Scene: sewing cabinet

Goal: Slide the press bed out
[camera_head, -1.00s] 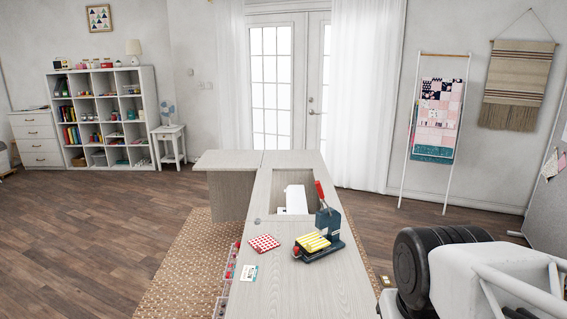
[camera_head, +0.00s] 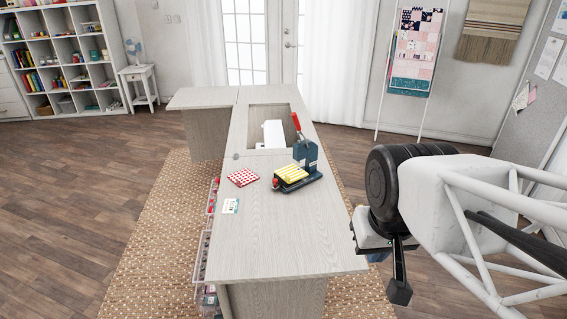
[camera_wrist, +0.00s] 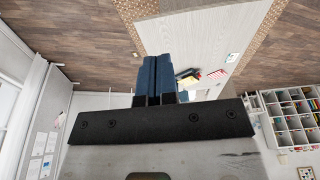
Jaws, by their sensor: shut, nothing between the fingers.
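The press (camera_head: 306,158) stands on the cabinet top, a dark teal body with a red lever raised at its upper left. Its bed (camera_head: 291,175) reaches toward the front left with a yellow striped cloth on it and a red knob at its near end. In the head view my gripper (camera_head: 398,290) hangs off the cabinet's right side, apart from the press. In the wrist view its blue fingers (camera_wrist: 153,80) are together with nothing between them. The press area (camera_wrist: 188,76) shows there small and partly hidden behind the fingers.
The pale wood cabinet top (camera_head: 290,235) is clear in front of the press. A red checked cloth (camera_head: 243,177) and a small card (camera_head: 230,206) lie left of it. A white sewing machine (camera_head: 272,134) sits in the recess behind. Clear drawers (camera_head: 204,255) line the left side.

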